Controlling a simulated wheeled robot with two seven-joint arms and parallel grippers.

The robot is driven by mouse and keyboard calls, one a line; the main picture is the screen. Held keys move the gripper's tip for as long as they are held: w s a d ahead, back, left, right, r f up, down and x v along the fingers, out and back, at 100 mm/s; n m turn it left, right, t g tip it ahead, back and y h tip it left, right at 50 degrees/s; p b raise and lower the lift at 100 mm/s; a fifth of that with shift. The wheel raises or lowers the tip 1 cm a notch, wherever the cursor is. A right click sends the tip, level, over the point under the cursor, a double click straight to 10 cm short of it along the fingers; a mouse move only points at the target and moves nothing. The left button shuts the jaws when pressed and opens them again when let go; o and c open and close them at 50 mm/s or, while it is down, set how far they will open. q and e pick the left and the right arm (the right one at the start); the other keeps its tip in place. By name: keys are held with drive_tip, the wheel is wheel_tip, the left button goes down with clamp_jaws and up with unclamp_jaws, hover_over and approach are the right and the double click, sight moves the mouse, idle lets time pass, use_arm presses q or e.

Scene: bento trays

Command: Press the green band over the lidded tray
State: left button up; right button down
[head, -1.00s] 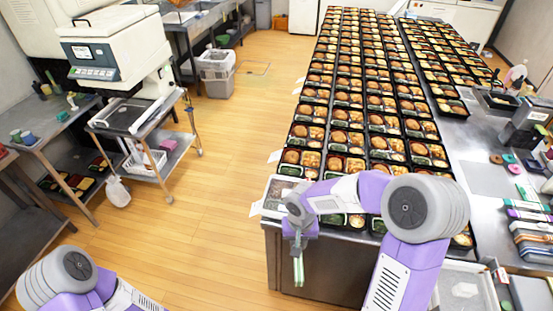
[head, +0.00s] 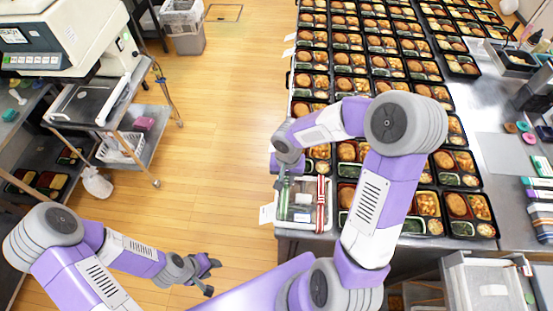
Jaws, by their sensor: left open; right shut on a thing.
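The lidded tray (head: 303,226) sits at the near left corner of the long table, with a clear lid and a red and white strip (head: 321,204) along its right side. My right gripper (head: 283,181) is over the tray's left part, shut on the green band (head: 284,203). The band shows as a narrow green strip lengthwise along the tray's left side; whether it touches the lid I cannot tell. My arm hides part of the tray's far edge. My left gripper (head: 208,277) is open and empty, low over the floor to the left of the table.
Rows of filled bento trays (head: 347,60) cover the table beyond and right of the lidded tray. A grey bin (head: 184,30) and a cart (head: 140,150) with a machine stand at left. The wooden floor between is clear.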

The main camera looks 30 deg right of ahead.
sight(287, 189)
drive_tip(key=shift+s+f, duration=0.1)
drive_tip(key=shift+s, duration=0.4)
drive_tip(key=shift+s+f+b, duration=0.1)
drive_tip(key=shift+f+b, duration=0.15)
drive_tip(key=shift+b, duration=0.1)
drive_tip(key=shift+f+b, duration=0.95)
drive_tip(key=shift+f, duration=0.6)
drive_tip(key=shift+f+b, duration=0.6)
drive_tip(key=shift+b, duration=0.1)
use_arm(q)
drive_tip(key=f, duration=0.4)
drive_tip(key=shift+s, duration=0.4)
drive_tip(key=shift+f, duration=0.2)
drive_tip(key=shift+f+b, duration=0.15)
drive_tip(key=shift+b, duration=0.3)
drive_tip(key=shift+f+b, duration=0.45)
use_arm(e)
drive_tip(key=shift+f, duration=0.35)
